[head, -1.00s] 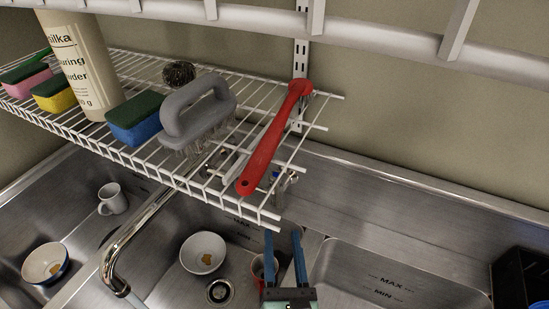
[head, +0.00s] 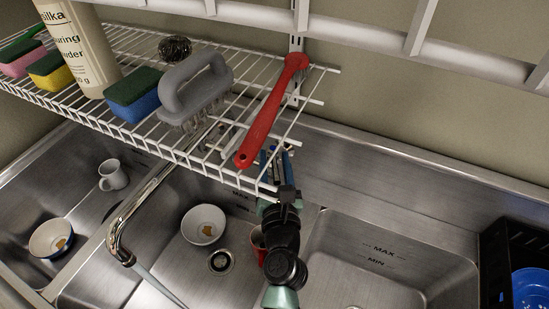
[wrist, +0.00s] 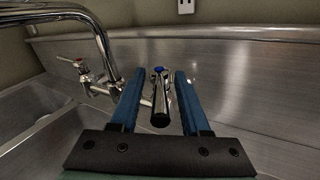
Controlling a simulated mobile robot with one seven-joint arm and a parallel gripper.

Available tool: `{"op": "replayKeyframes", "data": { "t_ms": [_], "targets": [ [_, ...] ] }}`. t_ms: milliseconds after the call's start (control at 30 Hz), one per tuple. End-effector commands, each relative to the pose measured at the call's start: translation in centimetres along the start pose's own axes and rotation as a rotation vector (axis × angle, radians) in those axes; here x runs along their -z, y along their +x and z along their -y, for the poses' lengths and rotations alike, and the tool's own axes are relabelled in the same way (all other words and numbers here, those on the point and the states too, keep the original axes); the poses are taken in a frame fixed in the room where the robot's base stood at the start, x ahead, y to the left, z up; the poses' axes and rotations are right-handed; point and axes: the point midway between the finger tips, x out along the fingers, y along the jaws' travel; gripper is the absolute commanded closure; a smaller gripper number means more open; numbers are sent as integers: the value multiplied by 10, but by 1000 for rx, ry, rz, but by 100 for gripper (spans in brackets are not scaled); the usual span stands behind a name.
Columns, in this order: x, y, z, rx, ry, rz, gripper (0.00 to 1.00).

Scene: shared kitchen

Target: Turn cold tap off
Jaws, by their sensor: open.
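The cold tap handle (wrist: 161,98), a chrome lever with a blue mark, sits in the middle of the wrist view. My gripper (wrist: 160,73) is open, with one blue finger on each side of the handle. Small gaps show between the fingers and the handle. The hot tap handle (wrist: 81,64), with a red mark, is further left on the same chrome fitting. In the head view my gripper (head: 275,160) is at the back of the sink, beside the shelf end, and hides most of the cold tap. I cannot tell whether water runs.
A wire shelf (head: 196,158) overhangs the taps, with a red-handled brush (head: 265,118) near its right end. The chrome spout (head: 150,190) curves over the left basins. A white bowl (head: 203,224) and a red mug (head: 257,240) are below. The right basin (head: 375,255) looks empty.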

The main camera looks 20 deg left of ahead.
Motion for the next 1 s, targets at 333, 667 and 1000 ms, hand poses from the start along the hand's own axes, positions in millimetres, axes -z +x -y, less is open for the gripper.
{"op": "replayKeyframes", "data": {
  "t_ms": [333,667,1000],
  "targets": [
    [0,4,0,0,0,0,54],
    [0,4,0,-1,0,0,100],
    [0,4,-1,-2,1,0,100]
  ]
}}
